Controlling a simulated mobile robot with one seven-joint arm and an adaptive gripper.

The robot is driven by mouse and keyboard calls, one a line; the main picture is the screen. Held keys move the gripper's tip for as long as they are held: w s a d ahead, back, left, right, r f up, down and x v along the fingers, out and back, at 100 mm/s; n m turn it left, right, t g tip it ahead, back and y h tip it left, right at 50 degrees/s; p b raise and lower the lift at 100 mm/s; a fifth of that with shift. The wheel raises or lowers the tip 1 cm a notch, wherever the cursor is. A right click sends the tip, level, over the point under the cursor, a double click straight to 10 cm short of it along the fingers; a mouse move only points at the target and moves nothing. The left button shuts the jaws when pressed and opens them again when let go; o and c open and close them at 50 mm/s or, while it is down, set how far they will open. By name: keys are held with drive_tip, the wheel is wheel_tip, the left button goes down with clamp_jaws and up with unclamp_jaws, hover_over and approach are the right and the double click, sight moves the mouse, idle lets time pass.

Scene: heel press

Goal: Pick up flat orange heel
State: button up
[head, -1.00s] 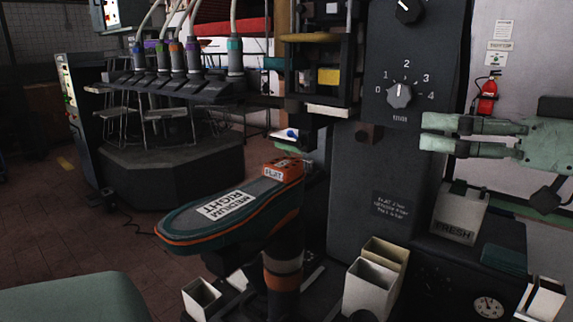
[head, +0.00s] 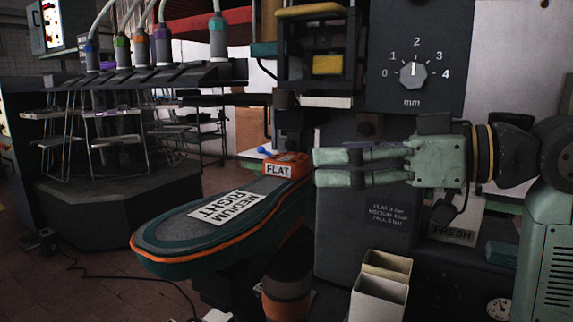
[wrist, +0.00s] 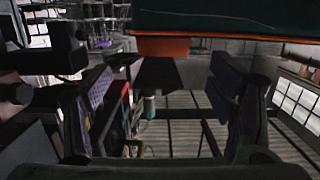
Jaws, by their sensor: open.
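The flat orange heel (head: 288,167), with a white label reading FLAT, sits at the back end of the sole (head: 190,222) labelled MEDIUM RIGHT. My gripper (head: 318,167) comes in from the right in the head view, its fingers level and their tips close beside the heel. I cannot tell whether they touch it. In the wrist view the open fingers (wrist: 165,110) frame an empty gap, with an orange block (wrist: 162,47), seemingly the heel, above the gap under a dark teal shape.
The dark press column (head: 345,215) with its dial stands behind my gripper. The press head (head: 312,100) hangs over the heel. Open bins (head: 380,290) stand below the gripper, and a bin marked FRESH (head: 455,225) is behind the arm.

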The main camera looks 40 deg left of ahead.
sight(302, 159)
drive_tip(key=p+x, duration=0.1)
drive_tip(key=x, duration=0.5)
drive_tip(key=shift+s+a+f, duration=0.1)
drive_tip(key=shift+s+a, duration=0.15)
drive_tip(key=shift+a, duration=0.05)
drive_tip(key=shift+f, duration=0.15)
drive_tip(key=c, duration=1.3)
